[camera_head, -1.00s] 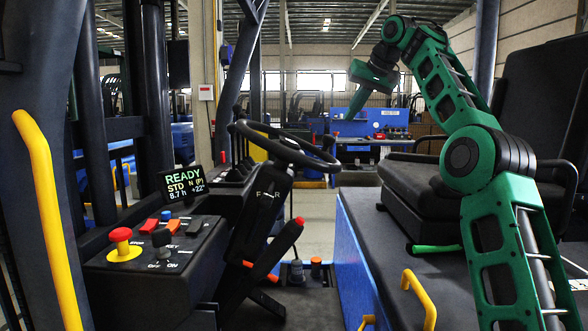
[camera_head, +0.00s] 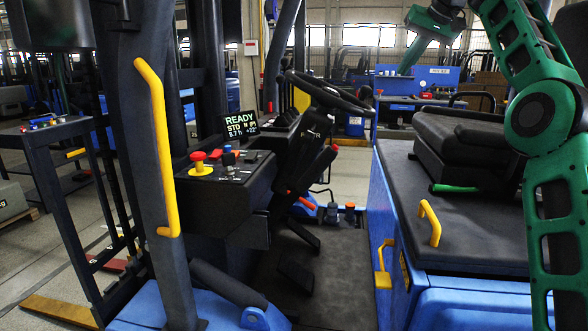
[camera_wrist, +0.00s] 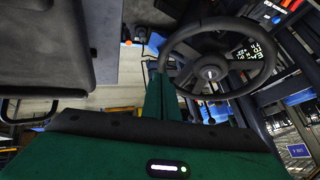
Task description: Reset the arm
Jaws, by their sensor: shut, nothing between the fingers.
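My green arm rises along the right side of the head view, and its upper bend is cut off by the top edge. My gripper (camera_head: 404,68) hangs from it near the top, pointing down and slightly left, with its green fingers together and nothing held. In the wrist view the green fingers (camera_wrist: 160,95) point up the picture beside the black steering wheel (camera_wrist: 217,58). The steering wheel also shows in the head view (camera_head: 330,92), left of and lower than my gripper. I cannot tell whether the fingers touch the wheel; in the head view they look apart.
A console (camera_head: 220,185) with a red knob (camera_head: 198,157) and a READY display (camera_head: 240,124) stands left. A yellow grab bar (camera_head: 158,150) runs up the pillar. The black seat (camera_head: 462,145) and a yellow handle (camera_head: 430,222) lie near my arm. The footwell floor (camera_head: 325,265) is clear.

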